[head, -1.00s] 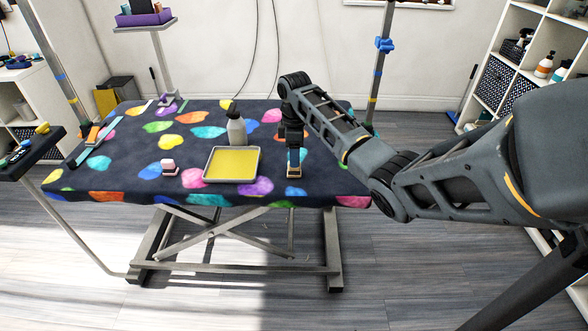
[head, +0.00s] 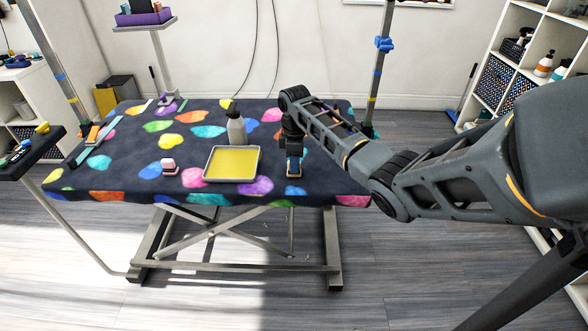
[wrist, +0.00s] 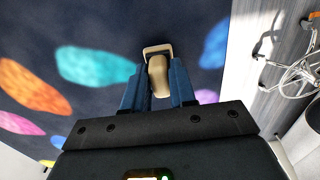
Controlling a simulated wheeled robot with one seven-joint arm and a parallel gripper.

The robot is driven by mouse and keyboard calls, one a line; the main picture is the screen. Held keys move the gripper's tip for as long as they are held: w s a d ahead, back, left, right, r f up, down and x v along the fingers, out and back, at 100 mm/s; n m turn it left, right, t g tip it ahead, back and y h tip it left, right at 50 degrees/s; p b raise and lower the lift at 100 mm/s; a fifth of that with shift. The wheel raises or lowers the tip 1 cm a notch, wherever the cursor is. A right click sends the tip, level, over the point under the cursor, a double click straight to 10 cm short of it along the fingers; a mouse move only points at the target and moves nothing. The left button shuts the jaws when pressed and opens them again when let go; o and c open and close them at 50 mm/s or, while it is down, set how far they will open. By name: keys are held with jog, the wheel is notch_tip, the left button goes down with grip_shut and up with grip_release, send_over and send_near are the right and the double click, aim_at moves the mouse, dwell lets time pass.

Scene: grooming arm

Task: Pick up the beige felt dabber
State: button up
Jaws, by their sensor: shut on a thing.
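The beige felt dabber (wrist: 158,70) is between the two blue fingers in the wrist view, with its paler flat end toward the top of the picture. My gripper (wrist: 159,78) is shut on it. In the head view my gripper (head: 294,166) points straight down at the right part of the table. Only a small beige edge of the dabber shows under the fingertips there. I cannot tell whether the dabber touches the cloth.
A yellow-filled tray (head: 206,173) lies left of my gripper, with a grey bottle (head: 236,128) behind it. A pink and white block (head: 169,167) sits further left. The spotted table (head: 135,145) is clear around my gripper. A post with a blue clamp (head: 384,45) stands behind right.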

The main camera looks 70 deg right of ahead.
grip_shut()
jog(key=shift+r, duration=0.15)
jog(key=shift+r, duration=0.6)
notch_tip(320, 180, up, 3)
jog(key=shift+d+b, duration=0.1)
jog(key=shift+b, duration=0.2)
jog(key=s+d+r, duration=0.4)
jog(key=s+r, duration=0.2)
jog(key=s, duration=0.5)
jog(key=shift+r, duration=0.3)
